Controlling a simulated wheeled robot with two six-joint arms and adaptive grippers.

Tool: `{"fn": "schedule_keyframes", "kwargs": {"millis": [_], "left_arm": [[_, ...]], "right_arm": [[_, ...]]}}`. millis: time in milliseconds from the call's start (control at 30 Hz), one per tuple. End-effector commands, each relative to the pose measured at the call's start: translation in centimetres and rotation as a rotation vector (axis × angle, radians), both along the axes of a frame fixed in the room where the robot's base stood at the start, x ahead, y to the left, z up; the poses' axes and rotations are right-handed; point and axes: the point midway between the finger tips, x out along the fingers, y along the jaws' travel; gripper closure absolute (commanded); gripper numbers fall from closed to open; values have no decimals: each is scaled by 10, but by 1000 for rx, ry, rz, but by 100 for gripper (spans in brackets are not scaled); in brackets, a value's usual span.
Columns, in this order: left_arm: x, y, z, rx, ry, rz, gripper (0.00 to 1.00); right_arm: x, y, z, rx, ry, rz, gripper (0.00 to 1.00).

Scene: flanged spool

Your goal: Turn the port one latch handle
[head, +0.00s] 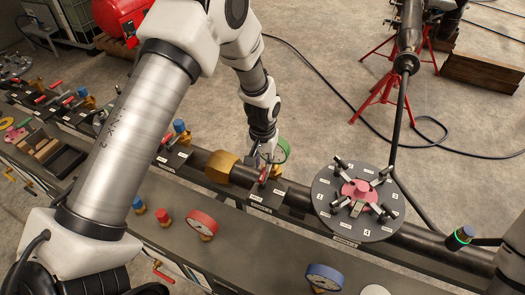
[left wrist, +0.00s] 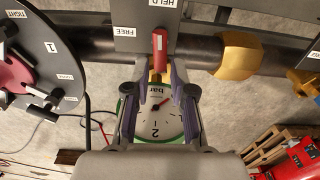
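The round dark plate (head: 325,208) carries numbered labels, a pink hub (head: 356,189) and several black latch handles. It also shows at the left edge of the left wrist view (left wrist: 30,60), with a label 1 (left wrist: 51,47), a TIGHT label (left wrist: 20,14) and a black latch handle (left wrist: 55,98). I cannot tell which handle belongs to port one. My left gripper (head: 266,160) is away from the plate, to its left, beside a red lever (head: 264,173). In the left wrist view its fingers (left wrist: 160,76) are apart, near the red lever (left wrist: 159,50). My right gripper is not in view.
A green-rimmed gauge (left wrist: 160,118) lies behind my left fingers. A dark pipe (head: 297,194) with a brass collar (head: 220,167) runs along the bench. A black pole (head: 401,110) rises behind the plate. Red (head: 201,225) and blue (head: 325,277) gauges stand in front.

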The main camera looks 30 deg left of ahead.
Motion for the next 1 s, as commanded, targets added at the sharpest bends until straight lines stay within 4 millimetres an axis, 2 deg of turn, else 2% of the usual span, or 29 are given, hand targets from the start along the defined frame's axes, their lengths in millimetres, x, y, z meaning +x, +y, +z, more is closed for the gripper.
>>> {"fn": "schedule_keyframes", "kwargs": {"millis": [33,300,333,367,400,467,567,600,700,833,1000], "left_arm": [[0,0,6,0,0,0,76],[0,0,6,0,0,0,76],[0,0,6,0,0,0,72],[-1,0,5,0,1,-1,62],[-3,0,0,-1,2,-1,57],[-14,-1,-19,-4,8,-5,57],[-50,-5,-71,-13,14,-16,57],[-68,-6,-93,-16,15,-20,57],[-116,-10,-139,-22,16,-30,57],[-171,-12,-177,-22,13,-42,57],[-224,-13,-201,-18,9,-53,57]], "right_arm": [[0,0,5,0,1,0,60],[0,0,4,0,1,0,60],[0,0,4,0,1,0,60],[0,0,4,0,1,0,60],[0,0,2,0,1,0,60],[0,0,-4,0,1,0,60],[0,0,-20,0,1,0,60],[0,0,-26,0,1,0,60],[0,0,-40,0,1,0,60],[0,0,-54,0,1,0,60],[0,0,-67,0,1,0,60]]}}
